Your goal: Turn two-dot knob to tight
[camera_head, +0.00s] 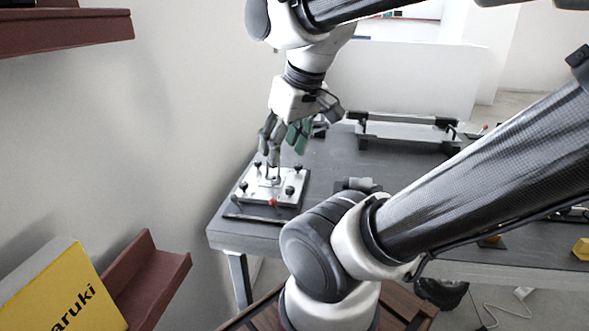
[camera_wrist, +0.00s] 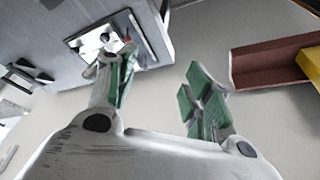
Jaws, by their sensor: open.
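A light metal plate (camera_head: 262,191) with several black knobs stands on a dark base at the left end of the table. One black knob (camera_head: 290,190) is at its right side, another (camera_head: 298,168) at its back right, and a red knob (camera_head: 273,203) at its front. Dot marks and any tight label are too small to read, so I cannot tell which knob is two-dot. My gripper (camera_head: 284,142), with green pads, is open above the back of the plate. In the wrist view my gripper (camera_wrist: 162,88) has its fingers apart with nothing between; the plate (camera_wrist: 88,43) lies beyond the left finger, partly hidden.
The grey table (camera_head: 330,160) has free room right of the plate. A clear-panelled fixture (camera_head: 405,131) stands at the back. A wall is close on the left, with a red-brown shelf (camera_head: 150,275) and a yellow box (camera_head: 60,290) in front.

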